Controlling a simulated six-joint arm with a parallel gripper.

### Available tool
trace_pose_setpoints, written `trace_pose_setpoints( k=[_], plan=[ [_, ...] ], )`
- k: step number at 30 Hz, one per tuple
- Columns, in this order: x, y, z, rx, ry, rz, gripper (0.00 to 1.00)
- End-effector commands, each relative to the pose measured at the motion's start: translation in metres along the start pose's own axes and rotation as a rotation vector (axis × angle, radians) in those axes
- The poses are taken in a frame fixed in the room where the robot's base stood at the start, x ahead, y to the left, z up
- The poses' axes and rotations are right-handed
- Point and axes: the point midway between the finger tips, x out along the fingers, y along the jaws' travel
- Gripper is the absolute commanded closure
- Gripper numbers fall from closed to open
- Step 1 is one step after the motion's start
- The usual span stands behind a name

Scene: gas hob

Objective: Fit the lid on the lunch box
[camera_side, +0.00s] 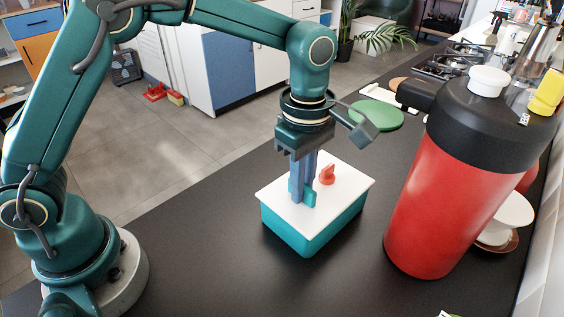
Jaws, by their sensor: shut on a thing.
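The lunch box (312,239) is a teal tub standing on the dark counter, in the middle of the side view. Its white lid (345,186) lies flat over the top of the box, roughly lined up with the rim. A small red knob (327,175) stands on the lid. My gripper (303,195) points straight down over the middle of the lid, just left of the red knob. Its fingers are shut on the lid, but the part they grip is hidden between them. I cannot tell whether the lid is pressed fully down.
A large red flask (438,205) with a black top stands to the right of the box. A green disc (377,115) lies behind, and a white cup (508,215) sits at the right edge. The counter in front of the box is clear.

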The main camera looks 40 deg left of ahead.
Motion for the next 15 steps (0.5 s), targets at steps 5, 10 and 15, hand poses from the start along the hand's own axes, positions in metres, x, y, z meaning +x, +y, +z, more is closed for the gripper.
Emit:
trace_pose_setpoints(
  k=[5,10,15],
  plan=[
    [0.0002,0.0,0.0,0.0,0.0,0.0,0.51],
    [0.0001,0.0,0.0,0.0,0.0,0.0,0.51],
    [-0.0063,0.0005,0.0002,0.0,0.0,0.001,0.51]
  ],
)
